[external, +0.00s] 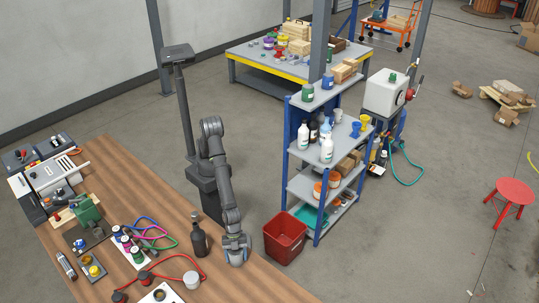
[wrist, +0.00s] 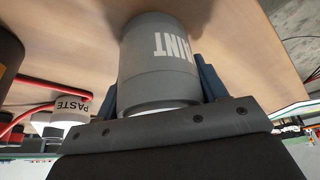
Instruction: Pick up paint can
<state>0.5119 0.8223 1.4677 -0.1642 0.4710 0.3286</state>
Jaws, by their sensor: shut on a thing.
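In the external view my gripper (external: 236,250) is low over the right part of the wooden workbench. The can is hard to tell apart from the gripper there. I cannot tell whether the can touches the bench.
A dark bottle (external: 199,240) stands close left of my gripper on the workbench (external: 165,215). A white paste tub (wrist: 72,108) and red cable (external: 165,262) are nearby. A red bin (external: 285,238) and a blue-framed shelf (external: 318,165) stand beyond the bench edge.

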